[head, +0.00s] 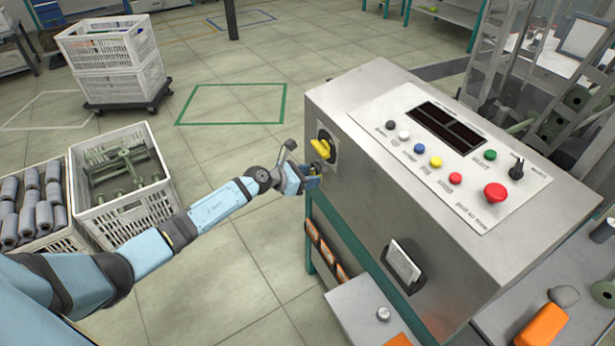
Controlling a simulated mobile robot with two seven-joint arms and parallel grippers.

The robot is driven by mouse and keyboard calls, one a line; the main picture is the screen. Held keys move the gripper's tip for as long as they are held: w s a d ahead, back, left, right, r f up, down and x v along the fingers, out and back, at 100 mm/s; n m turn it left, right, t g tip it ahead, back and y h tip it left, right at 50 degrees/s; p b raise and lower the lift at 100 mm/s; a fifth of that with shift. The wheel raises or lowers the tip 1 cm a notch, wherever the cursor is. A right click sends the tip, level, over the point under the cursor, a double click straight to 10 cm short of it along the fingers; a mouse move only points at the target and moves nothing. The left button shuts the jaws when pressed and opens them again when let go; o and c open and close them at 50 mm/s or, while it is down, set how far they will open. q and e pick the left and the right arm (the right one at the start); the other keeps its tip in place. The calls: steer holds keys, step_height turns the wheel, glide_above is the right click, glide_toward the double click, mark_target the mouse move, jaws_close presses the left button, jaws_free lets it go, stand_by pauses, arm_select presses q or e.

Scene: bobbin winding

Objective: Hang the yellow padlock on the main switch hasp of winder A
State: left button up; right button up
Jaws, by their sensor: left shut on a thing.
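The main switch of the winder's control cabinet (430,210) is a yellow handle (321,148) on a dark plate, on the cabinet's left face. My left gripper (311,178) is right below the handle, close to the cabinet face. It is shut on the yellow padlock (313,169), of which only a small yellow patch shows between the fingers. The hasp and the padlock's shackle are too small and covered to make out, so I cannot tell whether they touch. My right gripper is not in view.
The cabinet's sloped top carries a dark display (446,125), coloured buttons and a red emergency stop (495,194). A white crate of grey bobbins (58,240) and a crate with green metal parts (95,220) stand at left.

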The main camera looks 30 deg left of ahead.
arm_select(q)
steer(key=shift+f+b, duration=0.4)
steer(key=shift+f, duration=0.05)
stand_by(0.6)
steer(key=o, duration=1.1)
steer(key=v, duration=1.3)
steer(key=shift+s+a+r, duration=0.1)
steer(key=shift+s+a, duration=0.1)
steer(key=shift+s, duration=0.1)
